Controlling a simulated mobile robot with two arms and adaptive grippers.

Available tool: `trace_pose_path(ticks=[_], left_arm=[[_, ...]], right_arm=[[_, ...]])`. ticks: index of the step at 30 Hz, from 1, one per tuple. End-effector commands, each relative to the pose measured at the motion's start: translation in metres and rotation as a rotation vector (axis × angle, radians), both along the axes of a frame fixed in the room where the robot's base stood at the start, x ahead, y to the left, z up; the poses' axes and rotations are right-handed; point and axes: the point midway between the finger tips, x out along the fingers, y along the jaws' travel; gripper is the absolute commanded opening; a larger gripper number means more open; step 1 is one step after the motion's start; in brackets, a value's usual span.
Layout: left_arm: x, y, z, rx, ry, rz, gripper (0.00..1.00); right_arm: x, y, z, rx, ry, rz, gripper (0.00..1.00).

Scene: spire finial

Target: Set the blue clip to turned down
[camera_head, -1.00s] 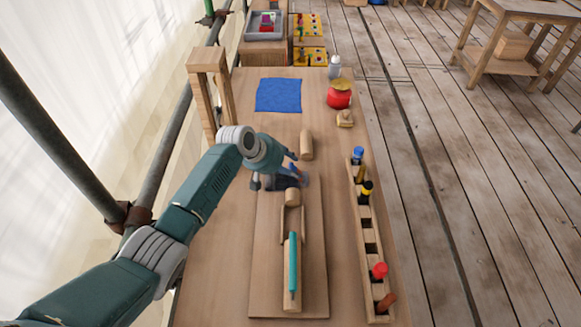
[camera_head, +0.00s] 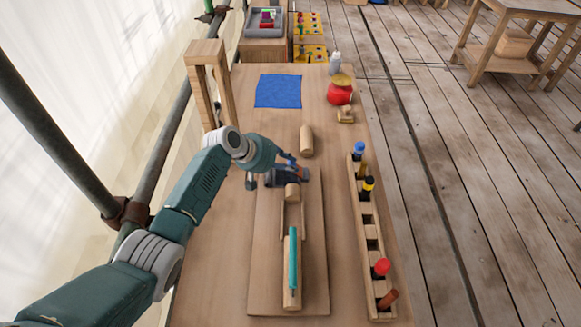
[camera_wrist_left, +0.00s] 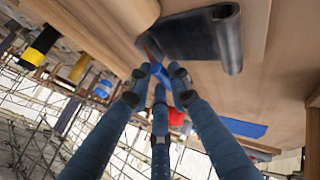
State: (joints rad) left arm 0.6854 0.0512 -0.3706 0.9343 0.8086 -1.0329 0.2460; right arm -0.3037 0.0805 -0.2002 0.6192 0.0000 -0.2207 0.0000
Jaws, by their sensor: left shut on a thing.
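The blue clip shows in the left wrist view (camera_wrist_left: 161,74) as a small bright blue piece between my fingertips, beside a dark rolled strip (camera_wrist_left: 205,38). My left gripper (camera_wrist_left: 160,80) is shut on the clip; its fingers cover most of it. In the head view my left gripper (camera_head: 292,170) is at the far end of the wooden board (camera_head: 262,270), at the dark strip (camera_head: 285,179). The clip's exact tilt cannot be told. My right gripper is not in view.
A wooden rack (camera_head: 366,232) with several coloured tools stands right of the board. A loose wooden cylinder (camera_head: 306,140) lies just beyond the gripper. A teal rod (camera_head: 293,258) lies along the board's wooden piece. Farther back are a blue cloth (camera_head: 278,91) and a red pot (camera_head: 339,96).

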Motion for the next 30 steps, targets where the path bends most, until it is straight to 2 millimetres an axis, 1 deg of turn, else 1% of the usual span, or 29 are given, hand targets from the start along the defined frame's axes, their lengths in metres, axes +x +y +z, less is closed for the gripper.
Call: trace_pose_path(ticks=[1, 6, 10, 12, 15, 25, 26, 27, 28, 29, 30], left_arm=[[-0.001, 0.005, -0.018, -0.052, 0.007, 0.006, 0.0], [-0.001, 0.011, -0.025, -0.202, 0.005, 0.005, 0.0], [-0.001, 0.014, -0.028, -0.285, 0.005, 0.003, 0.0], [-0.001, 0.015, -0.027, -0.314, 0.004, 0.002, 0.0], [-0.001, 0.016, -0.025, -0.34, 0.005, 0.002, 0.0], [-0.002, 0.016, -0.022, -0.347, 0.005, 0.001, 0.0], [-0.002, 0.016, -0.022, -0.347, 0.005, 0.001, 0.23], [-0.002, 0.016, -0.022, -0.347, 0.005, 0.001, 0.31], [-0.002, 0.016, -0.022, -0.347, 0.005, 0.001, 0.37], [-0.001, 0.016, -0.022, -0.346, 0.004, 0.0, 0.39], [-0.001, 0.016, -0.022, -0.346, 0.004, 0.0, 0.39]], right_arm=[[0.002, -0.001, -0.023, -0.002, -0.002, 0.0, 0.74], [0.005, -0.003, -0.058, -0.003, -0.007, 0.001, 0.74], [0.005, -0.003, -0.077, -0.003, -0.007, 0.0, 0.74], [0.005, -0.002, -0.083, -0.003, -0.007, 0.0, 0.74], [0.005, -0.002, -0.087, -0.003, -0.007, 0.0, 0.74], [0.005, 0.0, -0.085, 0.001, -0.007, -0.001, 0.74], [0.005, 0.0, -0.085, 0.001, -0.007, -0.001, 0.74], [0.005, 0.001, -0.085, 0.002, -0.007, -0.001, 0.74], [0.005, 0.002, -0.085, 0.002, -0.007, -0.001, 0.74], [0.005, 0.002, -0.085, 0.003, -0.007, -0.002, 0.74], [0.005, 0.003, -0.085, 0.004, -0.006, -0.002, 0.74]])
